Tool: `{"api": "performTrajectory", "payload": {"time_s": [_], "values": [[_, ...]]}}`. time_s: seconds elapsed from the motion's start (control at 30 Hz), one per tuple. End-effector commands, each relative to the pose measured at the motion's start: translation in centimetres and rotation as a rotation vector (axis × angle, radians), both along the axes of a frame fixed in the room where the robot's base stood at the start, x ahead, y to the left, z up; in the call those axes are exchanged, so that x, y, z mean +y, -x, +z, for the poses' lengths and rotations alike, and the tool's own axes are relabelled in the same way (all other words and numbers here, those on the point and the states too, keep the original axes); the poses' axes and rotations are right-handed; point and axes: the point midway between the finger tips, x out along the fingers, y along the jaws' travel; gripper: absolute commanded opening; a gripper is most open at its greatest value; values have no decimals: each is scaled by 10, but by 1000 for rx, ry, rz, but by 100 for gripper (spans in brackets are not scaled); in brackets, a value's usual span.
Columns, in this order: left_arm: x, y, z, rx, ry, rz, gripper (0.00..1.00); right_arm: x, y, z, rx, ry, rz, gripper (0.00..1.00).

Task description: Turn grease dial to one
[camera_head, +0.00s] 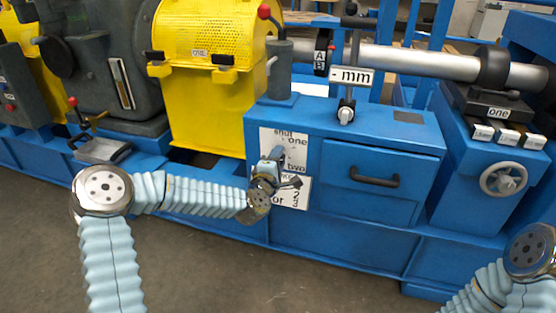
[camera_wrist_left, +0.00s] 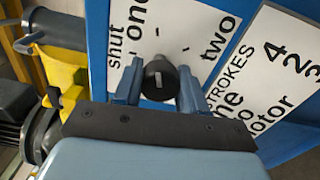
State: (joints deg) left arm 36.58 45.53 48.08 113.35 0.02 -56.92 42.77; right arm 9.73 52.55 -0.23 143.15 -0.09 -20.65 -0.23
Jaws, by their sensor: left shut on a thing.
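The grease dial is a black knob (camera_wrist_left: 160,78) in front of a white plate (camera_wrist_left: 150,35) lettered shut, one and two, with short tick marks. My left gripper (camera_wrist_left: 159,92) is shut on the knob, one blue finger on each side. In the head view my left gripper (camera_head: 275,160) is at the plate (camera_head: 291,140) on the blue cabinet front and hides the knob. A small pale mark shows on the knob, but I cannot tell which word the dial points to. My right gripper is out of view.
A second white plate (camera_wrist_left: 268,75) lettered strokes and motor is close beside the dial plate. A drawer with a black handle (camera_head: 374,178) is to the right. A yellow guard (camera_head: 205,110) stands to the left. The floor (camera_head: 310,280) in front is clear.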

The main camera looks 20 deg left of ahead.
Motion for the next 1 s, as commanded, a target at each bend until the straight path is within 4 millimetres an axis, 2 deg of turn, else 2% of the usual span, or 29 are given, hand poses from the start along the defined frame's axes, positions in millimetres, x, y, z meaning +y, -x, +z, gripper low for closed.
{"api": "performTrajectory", "payload": {"time_s": [0.13,0.17,0.3,0.33,0.67,0.77,1.0], "values": [[-5,1,1,0,2,-13,11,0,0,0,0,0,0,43],[-6,1,1,0,2,-13,43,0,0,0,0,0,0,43],[-4,1,1,0,2,-10,64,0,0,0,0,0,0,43],[-4,1,0,0,2,-9,67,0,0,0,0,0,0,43],[-2,4,0,1,1,-4,67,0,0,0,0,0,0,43],[-1,17,0,1,1,-5,67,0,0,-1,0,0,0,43],[1,74,-1,1,-1,-6,67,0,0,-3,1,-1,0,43]]}}
